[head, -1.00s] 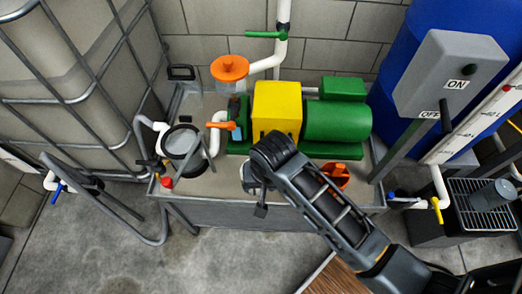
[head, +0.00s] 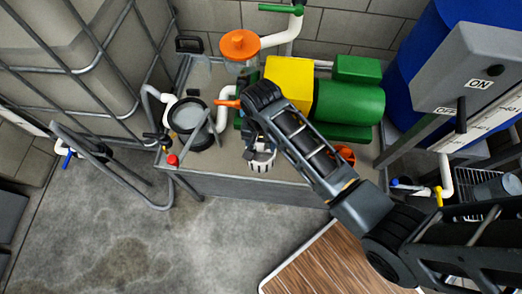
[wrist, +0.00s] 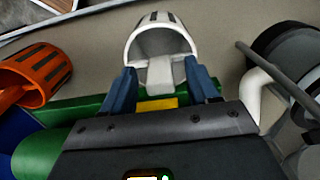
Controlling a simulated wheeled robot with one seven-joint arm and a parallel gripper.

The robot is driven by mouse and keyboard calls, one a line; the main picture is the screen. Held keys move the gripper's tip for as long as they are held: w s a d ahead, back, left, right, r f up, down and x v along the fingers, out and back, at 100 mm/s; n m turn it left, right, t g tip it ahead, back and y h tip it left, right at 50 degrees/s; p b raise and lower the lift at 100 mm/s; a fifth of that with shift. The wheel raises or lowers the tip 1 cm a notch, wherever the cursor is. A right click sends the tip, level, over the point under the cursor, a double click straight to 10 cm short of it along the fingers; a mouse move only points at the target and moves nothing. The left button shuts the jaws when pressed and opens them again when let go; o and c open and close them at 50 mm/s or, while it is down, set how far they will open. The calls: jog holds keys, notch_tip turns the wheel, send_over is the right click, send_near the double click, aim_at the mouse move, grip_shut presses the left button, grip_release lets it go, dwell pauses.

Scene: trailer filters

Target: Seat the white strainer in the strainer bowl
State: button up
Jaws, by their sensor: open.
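The white strainer (head: 262,160), a slotted cup with a flat tab, sits near the front edge of the metal bench. In the wrist view the strainer (wrist: 160,38) lies just ahead of my gripper (wrist: 162,88), its tab between the two blue fingers. The fingers are open, with gaps beside the tab. In the head view my gripper (head: 254,140) is partly hidden by my wrist. The strainer bowl (head: 188,117), a black-rimmed round bowl with a grey inside, is to the left. A dark bar crosses it. It also appears at the right of the wrist view (wrist: 290,48).
An orange strainer (head: 345,154) lies to the right, partly behind my arm. The yellow and green pump (head: 345,101) stands behind. An orange-handled valve (head: 227,103) and white pipe are between bowl and gripper. A red knob (head: 172,160) is at the bench's front left.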

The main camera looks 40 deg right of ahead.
jog(key=shift+f, duration=0.4)
grip_shut()
dwell(0.4)
